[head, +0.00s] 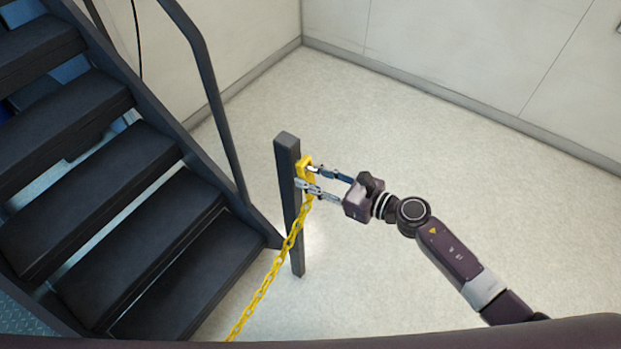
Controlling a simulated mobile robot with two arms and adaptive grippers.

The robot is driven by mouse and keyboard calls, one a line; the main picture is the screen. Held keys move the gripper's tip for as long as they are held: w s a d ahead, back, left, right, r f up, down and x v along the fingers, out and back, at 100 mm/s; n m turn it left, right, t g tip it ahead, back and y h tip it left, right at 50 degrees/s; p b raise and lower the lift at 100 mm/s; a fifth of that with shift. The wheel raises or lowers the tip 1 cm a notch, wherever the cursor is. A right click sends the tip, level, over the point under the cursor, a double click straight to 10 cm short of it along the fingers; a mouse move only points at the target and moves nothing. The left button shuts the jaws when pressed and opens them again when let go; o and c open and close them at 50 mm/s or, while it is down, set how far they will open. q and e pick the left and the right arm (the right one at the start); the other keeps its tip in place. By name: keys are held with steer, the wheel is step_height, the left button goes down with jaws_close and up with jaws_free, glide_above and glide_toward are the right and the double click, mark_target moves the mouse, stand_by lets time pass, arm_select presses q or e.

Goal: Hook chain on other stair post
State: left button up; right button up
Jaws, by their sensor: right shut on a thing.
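A yellow chain (267,281) hangs from the upper part of a dark square stair post (289,222) and runs down to the lower left, out of the picture. My right gripper (308,175) is at the post's right side, shut on the chain's yellow end piece (306,163). The end piece lies close against the post near its top. I cannot tell whether it is hooked on, as the fingers cover part of it. My left gripper is not in view.
Dark metal stairs (140,225) with a handrail (208,85) fill the left side, just left of the post. Pale walls (470,50) stand at the back. The light floor (440,150) behind and right of the post is clear.

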stand_by(0.4)
steer(key=o, duration=1.3)
